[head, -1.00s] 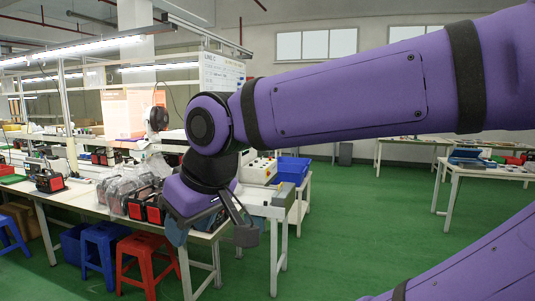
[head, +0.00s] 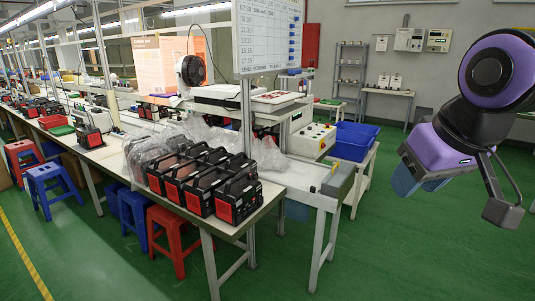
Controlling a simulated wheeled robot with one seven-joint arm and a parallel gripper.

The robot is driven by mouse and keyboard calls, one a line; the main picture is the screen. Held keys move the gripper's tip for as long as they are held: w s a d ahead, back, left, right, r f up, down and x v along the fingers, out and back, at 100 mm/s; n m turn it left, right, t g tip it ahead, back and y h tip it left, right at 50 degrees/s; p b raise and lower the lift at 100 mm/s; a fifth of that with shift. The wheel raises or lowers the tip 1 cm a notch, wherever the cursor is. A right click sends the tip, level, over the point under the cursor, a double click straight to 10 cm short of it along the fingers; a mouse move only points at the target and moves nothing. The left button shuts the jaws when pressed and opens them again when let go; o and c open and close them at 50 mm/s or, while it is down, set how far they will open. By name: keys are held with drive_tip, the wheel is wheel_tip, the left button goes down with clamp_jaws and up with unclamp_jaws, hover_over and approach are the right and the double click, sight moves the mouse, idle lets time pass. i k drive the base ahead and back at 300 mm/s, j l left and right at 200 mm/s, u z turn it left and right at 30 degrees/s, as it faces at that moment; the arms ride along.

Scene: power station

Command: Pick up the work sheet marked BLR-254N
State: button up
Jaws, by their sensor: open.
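I cannot make out a work sheet marked BLR-254N in the head view; no such marking is readable. My gripper (head: 408,181) hangs at the right of the picture, over the green floor and apart from the benches. It is open, its blue-grey fingers point down and to the left, and I see nothing held in it.
Several black and red power units (head: 237,193) stand at the near end of the long bench (head: 282,188), beside clear plastic bags (head: 152,152). A blue bin (head: 354,141), a whiteboard (head: 268,38) and a red stool (head: 168,238) are near. Green floor (head: 400,260) is free at right.

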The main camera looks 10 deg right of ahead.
sight(382, 42)
drive_tip(key=i+l+z, duration=0.6)
drive_tip(key=l+z, duration=0.2)
drive_tip(key=i+l+z, duration=0.15)
drive_tip(key=i+z, duration=0.7)
drive_tip(key=i, duration=0.8)
drive_tip(key=i+l, duration=0.15)
drive_tip(key=i, duration=0.7)
drive_tip(key=i+u, duration=0.1)
drive_tip(key=i, duration=7)
drive_tip(key=i+u, duration=0.3)
drive_tip(key=i, duration=0.6)
drive_tip(key=i+l+u, duration=0.25)
drive_tip(key=i, duration=0.65)
drive_tip(key=i+l+u, duration=0.1)
drive_tip(key=i+u, duration=0.3)
drive_tip(key=i, duration=1.4)
